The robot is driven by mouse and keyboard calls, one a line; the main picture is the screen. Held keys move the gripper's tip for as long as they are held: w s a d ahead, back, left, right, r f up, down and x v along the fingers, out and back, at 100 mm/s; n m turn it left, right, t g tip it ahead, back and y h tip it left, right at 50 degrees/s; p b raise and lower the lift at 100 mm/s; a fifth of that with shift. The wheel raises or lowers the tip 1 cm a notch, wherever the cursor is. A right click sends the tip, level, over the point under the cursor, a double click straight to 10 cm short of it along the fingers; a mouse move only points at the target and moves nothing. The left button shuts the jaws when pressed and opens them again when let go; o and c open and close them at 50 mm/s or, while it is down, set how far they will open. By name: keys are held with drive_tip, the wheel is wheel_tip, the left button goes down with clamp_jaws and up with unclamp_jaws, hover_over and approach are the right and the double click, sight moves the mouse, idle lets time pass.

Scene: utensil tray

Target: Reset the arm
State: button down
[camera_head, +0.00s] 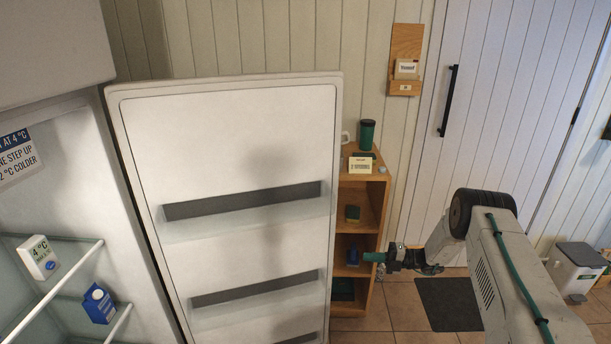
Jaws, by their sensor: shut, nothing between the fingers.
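My gripper (375,257) is at the end of my arm, right of centre in the head view. It is small in the picture and points left. Its fingers are shut and hold nothing. It appears in front of the wooden shelf unit (376,197), to the right of the open fridge door (235,140). I cannot tell how far it is from the shelf.
The open fridge door takes up the left middle. Inside the fridge are a white box (38,257) and a blue carton (99,303). A dark mat (449,303) lies on the tiled floor. A white bin (577,272) stands at right, near the closed white door (510,110).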

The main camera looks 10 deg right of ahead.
drive_tip(key=s+a+f+n+g+h, duration=0.1)
drive_tip(key=s+a+n+g+h, duration=0.1)
drive_tip(key=s+n+g, duration=0.4)
drive_tip(key=s+a+r+n+g+h, duration=0.15)
drive_tip(key=s+r+n+h, duration=0.25)
drive_tip(key=s+r+n, duration=0.7)
drive_tip(key=s+a+r+n+g+h, duration=0.15)
drive_tip(key=s+r+n+h, duration=0.25)
drive_tip(key=s+r+n, duration=0.55)
drive_tip(key=s+r+n+t+h, duration=0.6)
drive_tip(key=s+r+n, duration=0.5)
drive_tip(key=s+r, duration=1)
drive_tip(key=shift+s+a+r+h, duration=0.2)
drive_tip(key=shift+s+r+h, duration=0.15)
drive_tip(key=shift+s+h, duration=0.35)
